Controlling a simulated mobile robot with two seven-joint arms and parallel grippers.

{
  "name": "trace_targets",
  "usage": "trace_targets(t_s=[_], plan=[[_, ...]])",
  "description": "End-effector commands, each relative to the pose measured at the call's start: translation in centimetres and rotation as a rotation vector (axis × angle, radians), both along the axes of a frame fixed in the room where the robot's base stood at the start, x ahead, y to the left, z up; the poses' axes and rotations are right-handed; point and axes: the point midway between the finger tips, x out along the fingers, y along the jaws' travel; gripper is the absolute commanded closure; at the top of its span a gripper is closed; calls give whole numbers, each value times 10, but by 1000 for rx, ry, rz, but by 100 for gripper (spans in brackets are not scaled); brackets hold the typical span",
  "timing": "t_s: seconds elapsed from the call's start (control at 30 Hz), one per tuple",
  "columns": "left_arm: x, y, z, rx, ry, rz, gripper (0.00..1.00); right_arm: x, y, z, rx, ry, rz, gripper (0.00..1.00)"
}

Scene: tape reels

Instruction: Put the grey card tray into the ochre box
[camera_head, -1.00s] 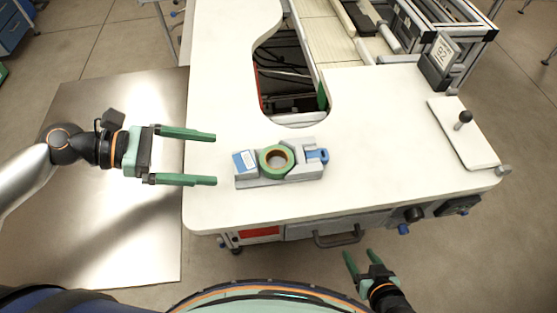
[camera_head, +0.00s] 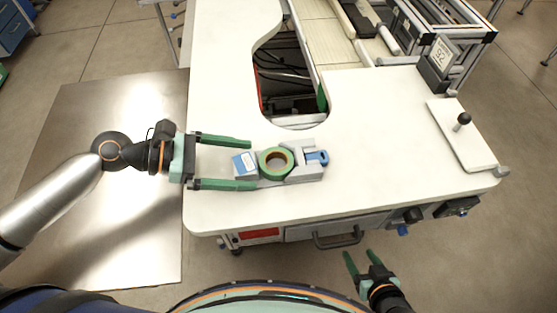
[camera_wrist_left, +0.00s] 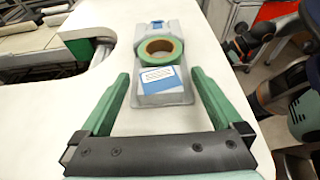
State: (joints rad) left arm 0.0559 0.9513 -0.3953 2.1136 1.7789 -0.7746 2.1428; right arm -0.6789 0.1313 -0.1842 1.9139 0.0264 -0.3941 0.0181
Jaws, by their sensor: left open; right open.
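A grey card tray (camera_head: 275,183) lies on the white table. It carries a blue-and-white card (camera_head: 244,163), a green tape reel (camera_head: 264,161) and a blue part (camera_head: 318,158). In the left wrist view the tray (camera_wrist_left: 165,99) is straight ahead, card end nearest. My left gripper (camera_head: 252,164) is open, its green fingers on either side of the tray's card end, with gaps visible in the wrist view. Whether the fingers are at tray height is hard to tell. My right gripper (camera_head: 358,252) is open and empty before the table's front edge. I see no ochre box.
The white table (camera_head: 375,130) has a cut-out (camera_head: 290,85) behind the tray, with cables inside. A plate with a black knob (camera_head: 463,119) and a small sign stand (camera_head: 440,62) are at the right. The table is clear between tray and plate.

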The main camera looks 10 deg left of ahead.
Motion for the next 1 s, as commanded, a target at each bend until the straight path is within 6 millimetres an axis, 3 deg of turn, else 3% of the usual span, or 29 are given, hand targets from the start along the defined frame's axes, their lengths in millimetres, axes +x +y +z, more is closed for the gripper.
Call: trace_targets(t_s=[0.07, 0.9, 1.0], plan=[[0, 0, 0, 0, 0, 0, 3, 0, 0, 0, 0, 0, 0, 36], [0, 0, 0, 1, -1, 0, 98, 0, 0, 0, 0, 0, 0, 36], [0, 0, 1, 0, -1, 0, 100, 0, 0, 0, 0, 0, 0, 36]])
